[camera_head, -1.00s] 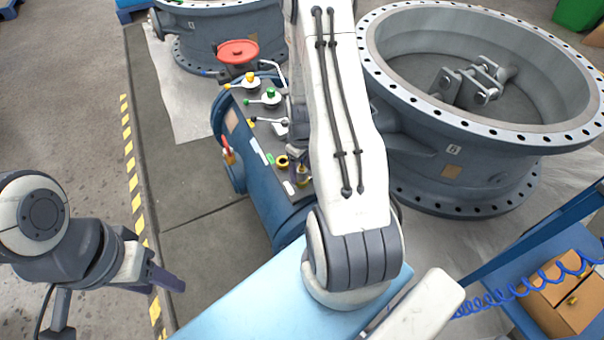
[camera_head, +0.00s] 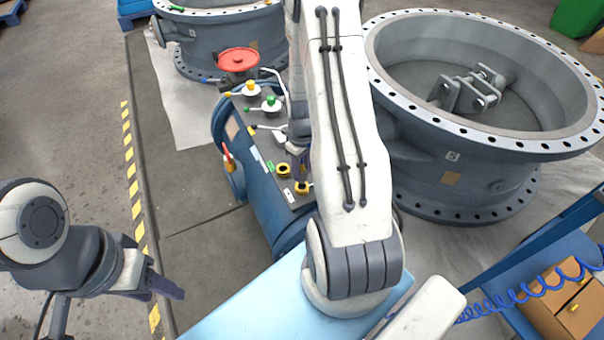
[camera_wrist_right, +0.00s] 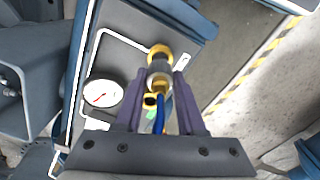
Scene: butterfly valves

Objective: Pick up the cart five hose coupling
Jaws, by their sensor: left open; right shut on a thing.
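My right gripper (camera_wrist_right: 158,88) is shut on a hose coupling (camera_wrist_right: 157,78), a small grey and yellow fitting with a blue part below it. In the head view the right gripper (camera_head: 299,168) is over the top panel of the blue cart (camera_head: 262,190), and the coupling is mostly hidden there. A yellow ring (camera_head: 283,170) and another yellow ring (camera_head: 302,187) sit on the panel beside and below the fingers. I cannot tell whether the held coupling is clear of the panel. My left gripper (camera_head: 168,288) is open and empty at the lower left, away from the cart.
A round gauge (camera_wrist_right: 102,95) is on the panel. A large flanged valve (camera_head: 450,165) stands close on the right.

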